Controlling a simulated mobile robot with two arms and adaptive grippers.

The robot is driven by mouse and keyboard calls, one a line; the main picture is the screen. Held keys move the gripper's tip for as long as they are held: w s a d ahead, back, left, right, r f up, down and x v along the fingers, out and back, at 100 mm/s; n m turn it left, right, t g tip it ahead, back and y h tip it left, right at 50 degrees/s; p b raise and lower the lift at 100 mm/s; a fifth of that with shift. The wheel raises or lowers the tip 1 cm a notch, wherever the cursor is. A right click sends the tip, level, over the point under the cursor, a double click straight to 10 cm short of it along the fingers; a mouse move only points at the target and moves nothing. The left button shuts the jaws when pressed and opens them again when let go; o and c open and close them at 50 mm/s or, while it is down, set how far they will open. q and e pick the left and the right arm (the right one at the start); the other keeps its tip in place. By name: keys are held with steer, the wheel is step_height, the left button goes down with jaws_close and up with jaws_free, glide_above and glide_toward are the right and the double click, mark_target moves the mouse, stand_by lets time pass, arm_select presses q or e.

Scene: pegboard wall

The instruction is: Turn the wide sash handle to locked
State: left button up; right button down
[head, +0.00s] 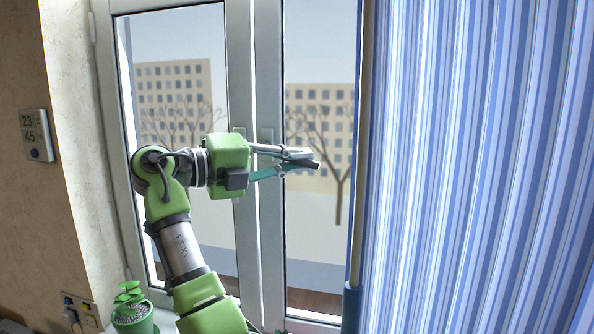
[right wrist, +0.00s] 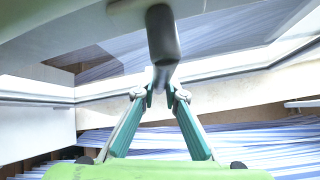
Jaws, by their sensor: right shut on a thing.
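The window has a left sash (head: 240,240) and a right sash (head: 270,250), both looking shut. My right gripper (head: 300,163) is in front of the right sash, with its fingers closed on a dark handle (head: 315,165). Only a short end of the handle shows past the fingertips. In the right wrist view the dark handle (right wrist: 163,38) runs down between the fingertips of the gripper (right wrist: 163,88). The handle's mount is mostly hidden, so I cannot tell its exact angle. My left gripper is not in view.
A blue striped curtain (head: 470,170) hangs close to the right of the gripper, beside a vertical rod (head: 357,150). A potted plant (head: 132,312) stands low at the left. A wall display (head: 36,135) and a socket (head: 80,310) are on the left wall.

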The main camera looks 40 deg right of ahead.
steer(key=shift+w+a+f+m+t+y+b, duration=0.1)
steer(key=shift+w+a+f+m+t+y, duration=0.05)
steer(key=shift+f+m+y, duration=0.35)
steer(key=shift+w+a+f+m+t+y+b, duration=0.15)
steer(key=shift+f+m+y, duration=0.15)
steer(key=shift+f+y, duration=0.2)
steer(key=shift+w+a+f+m+t+y+b, duration=0.15)
steer(key=shift+f+m+y, duration=0.25)
steer(key=shift+y, duration=0.2)
steer(key=c, duration=2.1)
jaws_free()
steer(key=shift+d, duration=0.2)
steer(key=shift+v, duration=3.75)
